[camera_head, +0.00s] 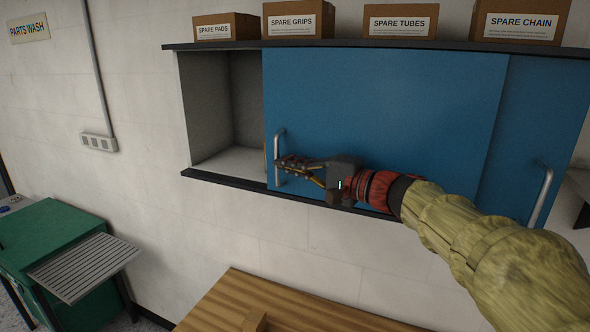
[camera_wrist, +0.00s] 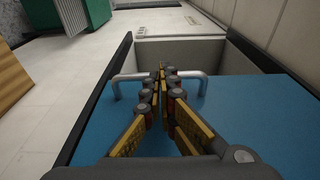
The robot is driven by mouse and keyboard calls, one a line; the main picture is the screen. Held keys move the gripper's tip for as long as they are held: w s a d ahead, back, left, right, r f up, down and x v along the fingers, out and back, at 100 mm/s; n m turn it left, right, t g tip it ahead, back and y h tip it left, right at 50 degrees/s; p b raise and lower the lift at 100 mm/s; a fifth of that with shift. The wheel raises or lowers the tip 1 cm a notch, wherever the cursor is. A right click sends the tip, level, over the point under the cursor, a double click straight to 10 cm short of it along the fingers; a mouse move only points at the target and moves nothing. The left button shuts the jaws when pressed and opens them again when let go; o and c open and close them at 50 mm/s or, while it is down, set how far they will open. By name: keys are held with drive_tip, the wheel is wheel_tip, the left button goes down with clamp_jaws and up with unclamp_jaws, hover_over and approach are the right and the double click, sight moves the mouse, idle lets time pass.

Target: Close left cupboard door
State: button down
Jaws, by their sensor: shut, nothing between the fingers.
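The left cupboard door (camera_head: 385,105) is a blue sliding panel, standing partly to the right, so the left end of the cupboard (camera_head: 220,100) is open and shows an empty grey interior. Its silver bar handle (camera_head: 279,145) is upright near the panel's left edge. In the wrist view the handle (camera_wrist: 130,77) runs across behind the fingers. My gripper (camera_head: 282,165) is shut, its fingertips at the handle's lower half; I cannot tell whether they touch it. In the wrist view the fingertips (camera_wrist: 164,72) meet with nothing between them, and the open compartment (camera_wrist: 190,50) lies beyond.
The right blue door (camera_head: 520,130) has its own silver handle (camera_head: 541,195). Several cardboard boxes, including spare pads (camera_head: 225,27), stand on the cupboard top. Below are a wooden bench (camera_head: 240,300) and a green parts washer (camera_head: 50,245).

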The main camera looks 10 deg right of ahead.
drive_tip(key=s+a+b+x, duration=0.2)
drive_tip(key=b+x, duration=0.1)
drive_tip(key=x, duration=1.2)
drive_tip(key=s+a+b+x, duration=0.2)
drive_tip(key=b+x, duration=0.1)
drive_tip(key=x, duration=1.2)
drive_tip(key=shift+b, duration=0.35)
drive_tip(key=shift+f, duration=0.1)
drive_tip(key=shift+s, duration=0.1)
